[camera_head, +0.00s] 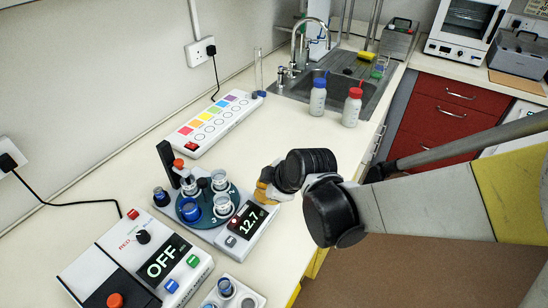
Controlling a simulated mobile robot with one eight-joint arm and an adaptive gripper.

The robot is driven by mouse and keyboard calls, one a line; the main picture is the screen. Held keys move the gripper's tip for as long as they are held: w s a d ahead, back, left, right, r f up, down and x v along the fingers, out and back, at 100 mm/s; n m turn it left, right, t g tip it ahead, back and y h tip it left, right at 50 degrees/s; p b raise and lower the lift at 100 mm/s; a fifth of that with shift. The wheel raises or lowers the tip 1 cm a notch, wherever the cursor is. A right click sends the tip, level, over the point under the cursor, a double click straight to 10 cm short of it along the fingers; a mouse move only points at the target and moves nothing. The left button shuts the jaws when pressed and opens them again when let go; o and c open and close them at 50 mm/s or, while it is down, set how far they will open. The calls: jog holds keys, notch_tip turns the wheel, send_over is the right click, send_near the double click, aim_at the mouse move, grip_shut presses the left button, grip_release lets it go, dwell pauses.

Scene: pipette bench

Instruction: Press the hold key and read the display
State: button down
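The turntable device (206,228) stands on the bench, with a dark green round plate holding several small vessels. My gripper (266,190) is at the device's upper right, just beyond the display's far end. My own wrist partly hides it. The fingertips are too small and covered to tell open from shut, and I cannot tell whether they touch anything.
A white device (130,262) at front left shows OFF, with blue and green keys. A small rack (235,296) stands in front. A strip with coloured squares (213,120) lies behind. A blue-capped bottle (318,98) and red-capped bottle (352,107) stand near the sink (340,77).

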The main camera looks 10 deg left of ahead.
jog(key=shift+r+p, duration=0.3)
jog(key=shift+r, duration=0.3)
notch_tip(320, 180, up, 6)
jog(key=p, duration=0.4)
jog(key=shift+r+p, duration=0.1)
jog(key=shift+p, duration=0.3)
jog(key=s+d+r+m+t+h+b, duration=0.1)
jog(key=s+d+r+m, duration=0.2)
jog(key=d, duration=0.5)
jog(key=s+d+r+m+t+h+b, duration=0.1)
jog(key=d+r+m, duration=0.1)
jog(key=d+m, duration=0.55)
jog(key=s+d+m+h, duration=0.1)
jog(key=s+d+m, duration=0.3)
jog(key=d, duration=0.3)
jog(key=s+d+m+h+b, duration=0.1)
jog(key=s+d+m+h, duration=0.1)
jog(key=s+d+m, duration=0.2)
jog(key=d, duration=0.3)
jog(key=shift+s+d+r, duration=0.2)
jog(key=shift+s+d, duration=0.05)
jog(key=shift+s, duration=0.1)
